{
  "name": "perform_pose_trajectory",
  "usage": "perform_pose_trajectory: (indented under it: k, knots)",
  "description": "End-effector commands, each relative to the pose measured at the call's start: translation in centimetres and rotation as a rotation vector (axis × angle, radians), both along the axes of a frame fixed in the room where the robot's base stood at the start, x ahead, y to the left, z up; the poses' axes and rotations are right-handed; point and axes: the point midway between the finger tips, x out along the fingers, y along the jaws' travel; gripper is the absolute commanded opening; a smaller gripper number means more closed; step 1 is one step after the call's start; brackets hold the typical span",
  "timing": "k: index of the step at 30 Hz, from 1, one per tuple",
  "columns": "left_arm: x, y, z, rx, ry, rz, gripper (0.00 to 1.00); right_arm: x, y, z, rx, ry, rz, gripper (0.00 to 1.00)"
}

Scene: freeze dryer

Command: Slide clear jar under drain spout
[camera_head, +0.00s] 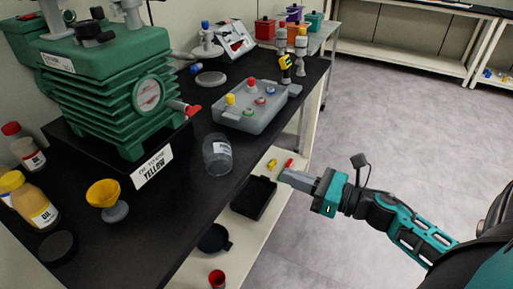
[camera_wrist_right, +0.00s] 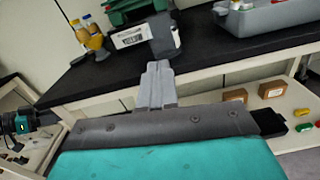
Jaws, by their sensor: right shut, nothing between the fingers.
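The clear jar (camera_head: 217,155) stands upright on the black bench top near its front edge. It is in front of the green pump (camera_head: 130,90), to the right of the "YELLOW" label. A spout with a red handle (camera_head: 188,109) sticks out of the pump's right side, behind and left of the jar. My right gripper (camera_head: 283,175) is shut and empty, off the bench's front edge and right of the jar. In the right wrist view its fingers (camera_wrist_right: 157,82) point toward the jar (camera_wrist_right: 164,38), apart from it. What seems to be my left gripper (camera_wrist_right: 20,124) shows at the left edge, its fingers unclear.
A grey tray (camera_head: 232,118) with colored caps stands right of the jar. A yellow funnel (camera_head: 105,194), oil bottles (camera_head: 33,204) and a black disc (camera_head: 57,247) are at the left. A lower shelf (camera_head: 247,232) holds a black bin (camera_head: 253,199). Bench space around the jar is clear.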

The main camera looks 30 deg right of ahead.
Motion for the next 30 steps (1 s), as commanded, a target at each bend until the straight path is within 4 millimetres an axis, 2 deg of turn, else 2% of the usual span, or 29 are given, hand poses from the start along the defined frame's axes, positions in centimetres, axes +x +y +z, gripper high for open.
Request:
perform_pose_trajectory:
  k: [3, 8, 24, 30]
  knots:
    - [0.1, 0.0, 0.1, -0.001, -0.003, -0.001, 0.43, 0.0, -0.1, 0.1, -0.081, -0.039, 0.026, 0.0]
    - [0.0, 0.0, 0.2, 0.0, -0.002, -0.001, 0.43, 1.0, 0.5, 0.3, -0.098, -0.051, 0.032, 0.0]
    - [-0.4, 0.4, 0.1, 0.012, 0.009, 0.0, 0.43, 8.9, 5.2, 0.4, -0.093, -0.049, 0.028, 0.0]
    - [-0.4, 0.5, 0.5, 0.014, 0.004, 0.003, 0.43, 11.0, 6.5, 0.3, -0.091, -0.046, 0.027, 0.0]
